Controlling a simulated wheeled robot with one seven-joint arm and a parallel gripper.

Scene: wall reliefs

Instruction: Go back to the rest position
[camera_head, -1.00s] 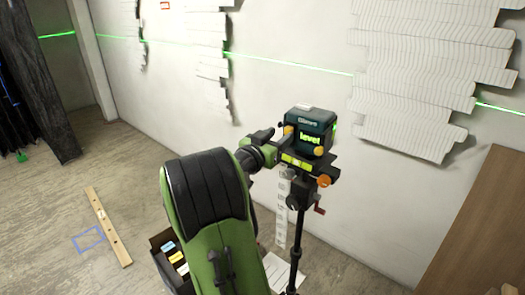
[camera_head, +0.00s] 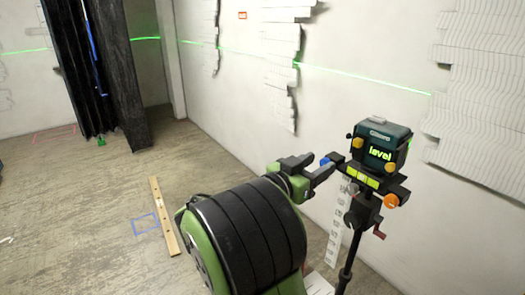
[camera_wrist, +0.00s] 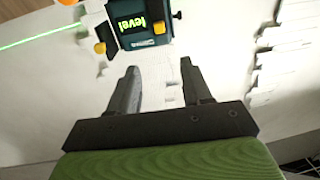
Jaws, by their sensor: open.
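My gripper (camera_head: 325,168) is open at the end of my green and black arm. It is just left of a dark green laser level (camera_head: 384,142), whose display reads "level". The level stands on a black tripod (camera_head: 352,250) with yellow and orange knobs, and a green line runs along the wall at its height. In the wrist view my two fingers (camera_wrist: 160,70) are spread with nothing between them. The laser level (camera_wrist: 137,22) shows upside down beyond the fingertips, apart from them.
White layered reliefs (camera_head: 480,100) hang on the wall. A wooden batten (camera_head: 164,215) lies on the floor beside a blue taped rectangle (camera_head: 145,224). Dark panels (camera_head: 118,80) stand at the back left. The floor at left is mostly clear.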

